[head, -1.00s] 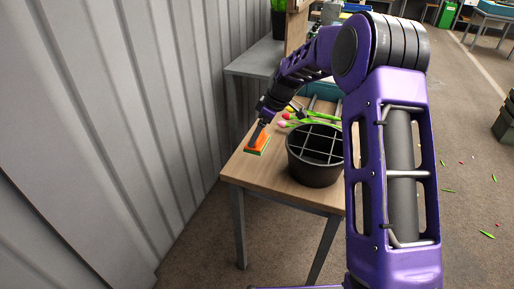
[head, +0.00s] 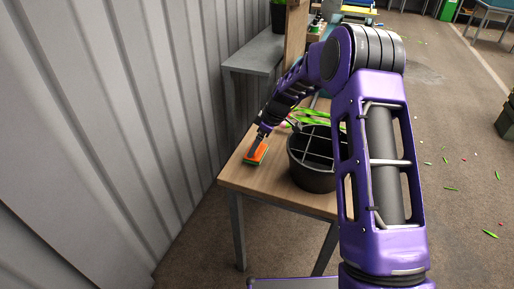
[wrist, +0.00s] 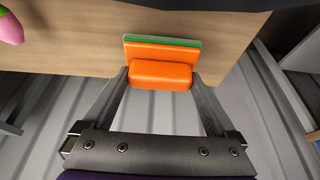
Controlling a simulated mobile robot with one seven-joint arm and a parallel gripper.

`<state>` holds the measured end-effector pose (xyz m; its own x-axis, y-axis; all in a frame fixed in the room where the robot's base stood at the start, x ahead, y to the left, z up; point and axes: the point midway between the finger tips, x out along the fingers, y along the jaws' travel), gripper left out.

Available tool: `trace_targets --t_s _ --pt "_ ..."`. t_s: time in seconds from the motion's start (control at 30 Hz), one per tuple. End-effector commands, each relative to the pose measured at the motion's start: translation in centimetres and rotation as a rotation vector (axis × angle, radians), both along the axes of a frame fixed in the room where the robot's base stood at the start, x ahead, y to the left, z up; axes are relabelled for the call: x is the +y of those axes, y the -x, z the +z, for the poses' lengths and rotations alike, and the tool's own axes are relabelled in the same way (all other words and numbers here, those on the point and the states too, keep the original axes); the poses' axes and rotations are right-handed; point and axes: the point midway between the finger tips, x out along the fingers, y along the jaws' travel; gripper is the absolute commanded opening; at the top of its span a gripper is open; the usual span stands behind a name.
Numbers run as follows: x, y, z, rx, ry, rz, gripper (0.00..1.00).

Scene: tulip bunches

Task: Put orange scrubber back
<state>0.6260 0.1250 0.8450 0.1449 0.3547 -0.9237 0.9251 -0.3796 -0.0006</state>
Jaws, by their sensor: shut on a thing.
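The orange scrubber (head: 256,154) has an orange body and a green pad along one side. In the head view it is at the left part of the wooden table, left of the black bucket. My gripper (head: 260,143) is shut on it from above. In the wrist view the scrubber (wrist: 161,73) sits between the two fingertips of my gripper (wrist: 161,80), with the green pad facing the table. I cannot tell whether the pad touches the tabletop.
The black bucket (head: 312,178) with a grid on top stands close to the right of the scrubber. Tulips (head: 312,116) lie behind it on the wooden table (head: 240,177). A corrugated wall (head: 120,120) is on the left, and a grey shelf (head: 252,58) stands behind.

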Motion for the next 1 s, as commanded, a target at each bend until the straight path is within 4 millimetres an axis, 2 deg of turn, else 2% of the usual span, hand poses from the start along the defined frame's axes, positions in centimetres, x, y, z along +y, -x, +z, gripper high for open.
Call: trace_targets --t_s 0.03,0.1,0.47,0.5,0.83,1.0 --pt "0.0 0.1 -1.0 0.002 0.000 0.001 0.48" --pt "0.0 0.0 -1.7 0.001 0.001 0.000 0.48" --pt "0.0 0.0 -2.2 0.000 0.000 0.001 0.48" --pt "0.0 0.0 -2.0 0.000 0.000 0.001 0.98" --pt "0.0 0.0 -1.6 0.000 0.001 0.001 1.00" --pt "-1.0 0.2 0.7 -0.005 0.001 -0.002 1.00"
